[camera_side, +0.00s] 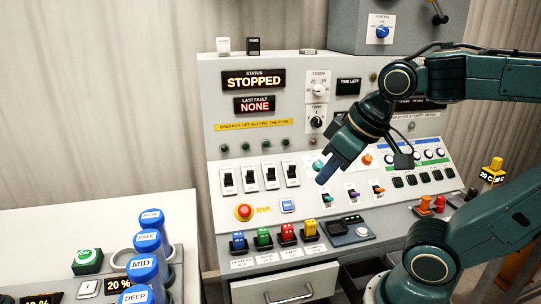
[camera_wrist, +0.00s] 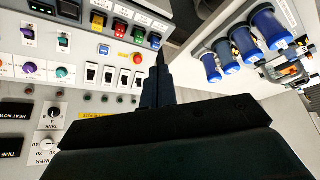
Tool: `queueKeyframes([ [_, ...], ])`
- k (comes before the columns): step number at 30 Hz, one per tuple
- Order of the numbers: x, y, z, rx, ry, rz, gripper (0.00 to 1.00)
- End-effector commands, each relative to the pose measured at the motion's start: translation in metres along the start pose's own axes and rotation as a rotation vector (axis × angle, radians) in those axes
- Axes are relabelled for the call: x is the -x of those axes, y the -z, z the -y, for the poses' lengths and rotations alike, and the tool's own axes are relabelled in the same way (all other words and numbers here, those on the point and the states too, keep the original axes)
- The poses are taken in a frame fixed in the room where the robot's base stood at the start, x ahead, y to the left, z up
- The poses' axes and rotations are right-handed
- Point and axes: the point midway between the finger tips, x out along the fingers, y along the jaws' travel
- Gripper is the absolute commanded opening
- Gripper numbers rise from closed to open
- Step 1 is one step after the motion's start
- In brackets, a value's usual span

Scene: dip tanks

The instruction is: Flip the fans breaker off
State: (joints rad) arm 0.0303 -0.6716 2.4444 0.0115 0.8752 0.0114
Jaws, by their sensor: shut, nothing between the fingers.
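A row of several black breaker switches on white plates (camera_side: 250,180) sits on the sloped panel, left of my gripper (camera_side: 323,179) in the side view. Their labels are too small to read, so I cannot tell which is the fans breaker or how its lever stands. The breaker row also shows in the wrist view (camera_wrist: 107,75), left of my gripper (camera_wrist: 161,58). My gripper is shut and empty, pointing down in front of the panel, to the right of the breakers and apart from them.
A red stop button (camera_side: 244,212) and a blue button (camera_side: 287,206) sit below the breakers. Coloured knobs (camera_side: 318,165) are close to my fingertips. Coloured plug-like blocks (camera_side: 263,238) stand on the ledge. Blue-capped cylinders (camera_side: 147,241) stand at the lower left.

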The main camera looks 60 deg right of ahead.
Motion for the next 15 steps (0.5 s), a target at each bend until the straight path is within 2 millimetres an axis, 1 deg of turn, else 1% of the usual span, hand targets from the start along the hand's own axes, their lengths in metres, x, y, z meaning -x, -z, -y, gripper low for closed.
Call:
queueKeyframes([
  [8,-0.011,0.047,-0.018,-0.089,-0.043,0.002,0.00],
  [15,-0.026,0.089,-0.040,-0.172,-0.084,-0.001,0.00],
])
